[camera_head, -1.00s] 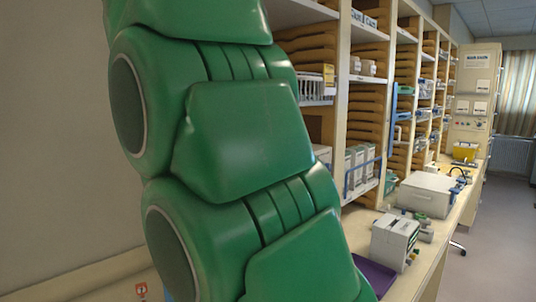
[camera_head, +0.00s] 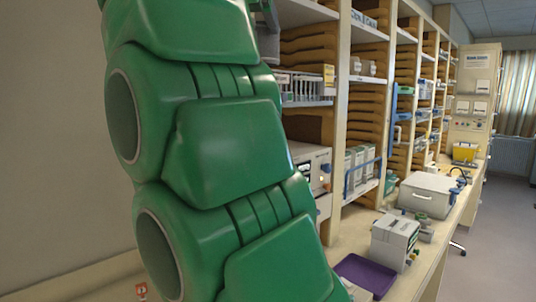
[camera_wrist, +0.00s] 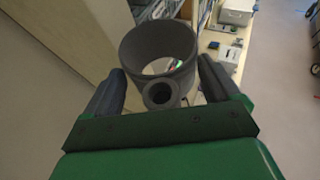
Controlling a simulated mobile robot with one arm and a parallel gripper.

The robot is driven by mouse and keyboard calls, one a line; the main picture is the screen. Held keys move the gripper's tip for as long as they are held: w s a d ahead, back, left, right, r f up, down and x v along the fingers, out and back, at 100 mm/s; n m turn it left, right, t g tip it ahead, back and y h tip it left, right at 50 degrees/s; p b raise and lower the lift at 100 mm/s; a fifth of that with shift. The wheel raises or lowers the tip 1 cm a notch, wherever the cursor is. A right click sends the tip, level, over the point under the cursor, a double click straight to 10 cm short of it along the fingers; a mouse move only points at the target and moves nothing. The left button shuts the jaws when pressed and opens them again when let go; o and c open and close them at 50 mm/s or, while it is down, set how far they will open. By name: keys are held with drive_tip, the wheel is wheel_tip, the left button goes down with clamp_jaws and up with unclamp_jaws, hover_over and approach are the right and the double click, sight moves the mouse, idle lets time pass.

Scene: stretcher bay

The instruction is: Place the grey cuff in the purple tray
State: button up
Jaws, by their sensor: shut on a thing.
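The grey cuff (camera_wrist: 158,38) is a dark grey open ring with a small round tube on its near side, seen in the wrist view. My gripper (camera_wrist: 161,68) is shut on it, one finger on each side, and the cuff sticks out ahead of the fingers. The purple tray (camera_head: 366,274) lies on the bench at the lower middle of the head view. It looks empty, and my green arm stands close to its left side. I cannot make out the tray in the wrist view.
A white device (camera_head: 394,240) stands on the bench just behind the tray. A pale lidded box (camera_head: 428,194) is farther back. Shelves with brown trays and boxes (camera_head: 361,165) rise along the bench's left side. Open floor (camera_head: 490,245) lies to the right.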

sight(258, 32)
drive_tip(key=shift+w+d+f, duration=0.3)
drive_tip(key=shift+w+d, duration=0.05)
drive_tip(key=shift+d, duration=0.15)
drive_tip(key=shift+w+d+f+m+h, duration=0.4)
drive_tip(key=shift+d+f+h, duration=0.1)
drive_tip(key=shift+d, duration=0.1)
drive_tip(key=shift+w+d+f+g, duration=0.3)
drive_tip(key=shift+w+f, duration=0.1)
drive_tip(key=shift+f, duration=0.2)
drive_tip(key=w+d+f+m+h, duration=0.1)
drive_tip(key=w+f, duration=0.3)
drive_tip(key=f, duration=1.1)
drive_tip(key=w+d+f+m+h, duration=0.1)
drive_tip(key=w+d+f, duration=0.15)
drive_tip(key=f, duration=1.25)
drive_tip(key=w+d+f+g+h, duration=0.1)
drive_tip(key=w+d+f, duration=0.7)
drive_tip(key=d+f, duration=0.35)
wheel_tip(258, 32, down, 13)
drive_tip(key=w+d+n+t+y, duration=0.1)
drive_tip(key=n+y, duration=0.1)
drive_tip(key=y, duration=0.1)
drive_tip(key=shift+w+f+n+y, duration=0.2)
drive_tip(key=shift+n+y, duration=0.1)
